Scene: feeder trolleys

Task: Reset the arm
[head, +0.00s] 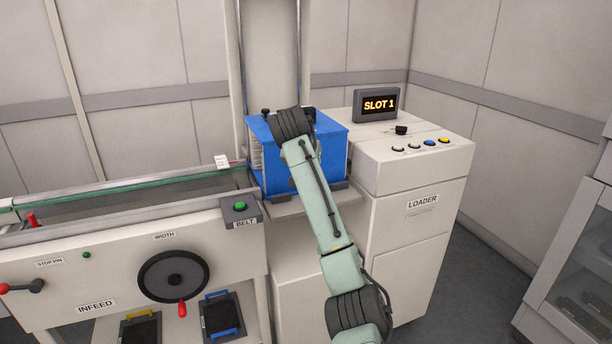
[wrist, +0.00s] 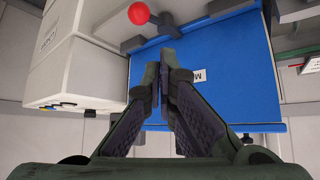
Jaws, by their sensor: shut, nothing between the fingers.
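My gripper (wrist: 166,58) is shut and empty in the wrist view. Its fingertips are close together over the blue magazine box (wrist: 225,75); I cannot tell how far above it they are. In the head view my green arm reaches up to the blue box (head: 332,150), and its dark wrist joint covers part of the box. The fingers are hidden there.
The loader (head: 405,245) stands right of the box, with a "SLOT 1" display (head: 378,103) and several buttons. The infeed belt unit (head: 110,255) with its width handwheel (head: 172,277) is at left. A red knob (wrist: 139,13) sits beside the box. A glass-fronted cabinet (head: 585,260) stands far right.

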